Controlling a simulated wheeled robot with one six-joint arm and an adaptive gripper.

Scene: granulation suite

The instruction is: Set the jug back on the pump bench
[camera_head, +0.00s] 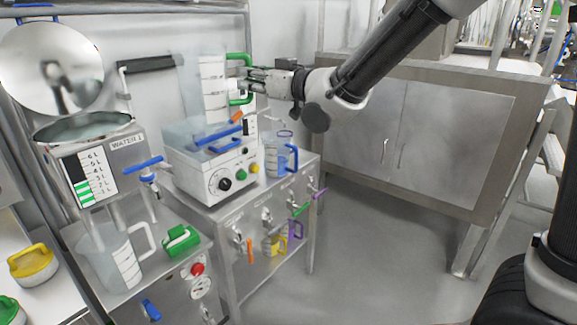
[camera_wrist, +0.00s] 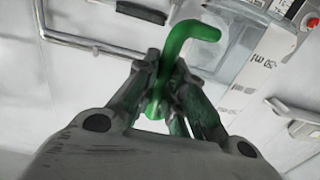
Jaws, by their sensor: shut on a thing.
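A clear jug (camera_head: 213,88) with a white scale label and a green handle is held up in the air above a white machine. My gripper (camera_head: 252,80) is shut on its green handle, to the jug's right. In the wrist view the green handle (camera_wrist: 190,35) stands between my fingers (camera_wrist: 165,100), and part of the clear wall with a marked label (camera_wrist: 262,75) shows to the right. A steel bench (camera_head: 228,222) stands below, bearing the white machine (camera_head: 212,182) with a black knob; I cannot tell for certain that it is the pump bench.
A blue-handled jug (camera_head: 279,155) stands at the bench's right end. To the left are a tank (camera_head: 112,165) marked WATER 1, a white-handled jug (camera_head: 113,262) below it and a green clamp-like object (camera_head: 181,240). A steel cabinet (camera_head: 400,140) stands right; the floor before it is clear.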

